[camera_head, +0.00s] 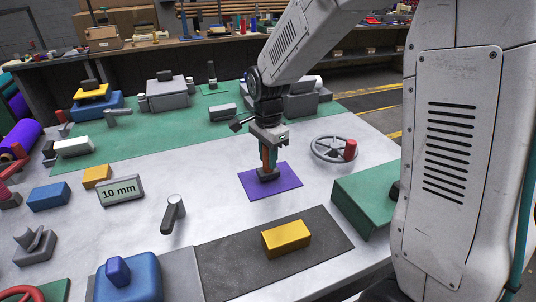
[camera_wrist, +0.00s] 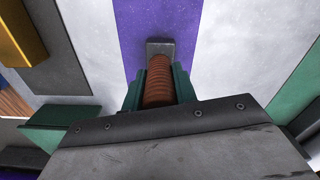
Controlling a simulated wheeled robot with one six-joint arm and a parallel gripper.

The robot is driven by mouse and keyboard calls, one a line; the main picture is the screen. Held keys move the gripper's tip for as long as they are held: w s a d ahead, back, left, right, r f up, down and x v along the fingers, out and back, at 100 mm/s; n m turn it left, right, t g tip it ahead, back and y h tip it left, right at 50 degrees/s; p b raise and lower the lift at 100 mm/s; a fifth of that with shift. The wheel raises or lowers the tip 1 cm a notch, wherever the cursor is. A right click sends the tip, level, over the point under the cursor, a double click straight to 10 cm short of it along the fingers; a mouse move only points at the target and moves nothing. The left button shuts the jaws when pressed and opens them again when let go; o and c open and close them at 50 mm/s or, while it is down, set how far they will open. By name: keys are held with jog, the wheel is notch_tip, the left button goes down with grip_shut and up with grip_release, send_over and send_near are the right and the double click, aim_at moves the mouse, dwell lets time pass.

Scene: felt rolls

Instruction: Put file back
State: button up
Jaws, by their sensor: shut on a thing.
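My gripper (camera_head: 269,152) points down over the purple felt mat (camera_head: 286,181) in the head view. In the wrist view, its green fingers (camera_wrist: 158,92) are shut on a ribbed, reddish-brown handle (camera_wrist: 158,76). A dark grey block (camera_wrist: 160,47) is at the handle's far end; it also shows below the fingers in the head view (camera_head: 267,175). The handle and block look like one tool, probably the file. The block is on or just above the mat; I cannot tell which. The fingers hide the sides of the handle.
A grey handwheel with a red knob (camera_head: 350,149) stands right of the mat, near a green box (camera_head: 366,196). A yellow block (camera_head: 286,238) lies on a dark mat in front. A "10 mm" sign (camera_head: 120,190) is at left. Bare table surrounds the purple mat.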

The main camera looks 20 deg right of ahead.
jog(key=shift+f, duration=0.55)
dwell(0.4)
jog(key=o, duration=1.1)
jog(key=shift+r, duration=3.9)
